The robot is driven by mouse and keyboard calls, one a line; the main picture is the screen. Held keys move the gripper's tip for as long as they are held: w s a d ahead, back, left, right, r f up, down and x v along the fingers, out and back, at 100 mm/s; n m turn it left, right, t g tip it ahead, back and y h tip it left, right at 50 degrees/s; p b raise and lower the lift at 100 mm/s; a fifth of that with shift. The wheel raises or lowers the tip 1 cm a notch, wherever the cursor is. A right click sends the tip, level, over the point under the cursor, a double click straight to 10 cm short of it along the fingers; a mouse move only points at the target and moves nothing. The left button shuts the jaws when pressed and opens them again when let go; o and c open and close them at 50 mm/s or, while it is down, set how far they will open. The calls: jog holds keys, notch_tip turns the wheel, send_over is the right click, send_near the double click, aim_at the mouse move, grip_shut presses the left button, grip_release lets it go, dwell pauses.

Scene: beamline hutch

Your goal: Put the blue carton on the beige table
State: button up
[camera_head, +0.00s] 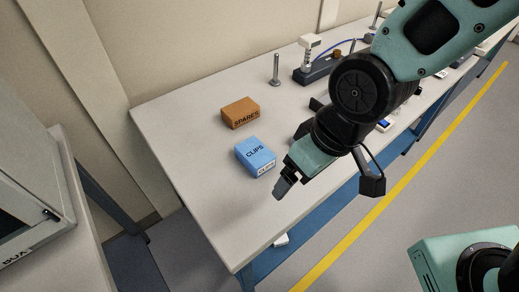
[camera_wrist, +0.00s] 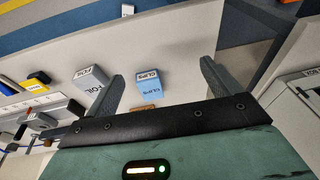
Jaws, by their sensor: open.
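The blue carton (camera_head: 255,157), marked CLIPS, sits upright on the long pale table (camera_head: 205,195), near its left end. My gripper (camera_head: 284,186) is open and empty, just to the right of and nearer than the carton in the head view. In the wrist view the blue carton (camera_wrist: 148,84) appears between the two spread fingers of my gripper (camera_wrist: 162,70), beyond them, with no clear contact. A second pale surface (camera_head: 72,255) stands at lower left. Both surfaces look pale, and I cannot tell surely which is the beige table.
A brown SPARES carton (camera_head: 240,113) stands behind the blue one. The wrist view shows a grey-white FOIL box (camera_wrist: 92,82) nearby. A dark rail with a white post (camera_head: 308,52) and a metal post (camera_head: 276,70) stand farther back. A grey cabinet (camera_head: 28,205) stands on the lower-left surface.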

jog(key=w+a+f+t+y+p, duration=0.1)
jog(key=w+a+f+t+p, duration=0.15)
jog(key=w+p, duration=0.2)
jog(key=t+y+p, duration=0.3)
jog(key=t, duration=0.2)
send_near(255, 156)
jog(key=b, duration=0.2)
jog(key=w+b, duration=0.1)
jog(key=b, duration=0.2)
jog(key=shift+w+a+f, duration=0.15)
jog(key=shift+a+f, duration=0.05)
jog(key=shift+f, duration=0.05)
jog(key=b, duration=0.2)
jog(key=w+b, duration=0.1)
jog(key=b, duration=0.2)
jog(key=shift+a+f, duration=0.3)
jog(key=shift+f, duration=0.05)
jog(key=b, duration=0.4)
jog(key=shift+w+a+f+b, duration=0.1)
jog(key=shift+w+f+b, duration=0.05)
jog(key=shift+f+b, duration=0.25)
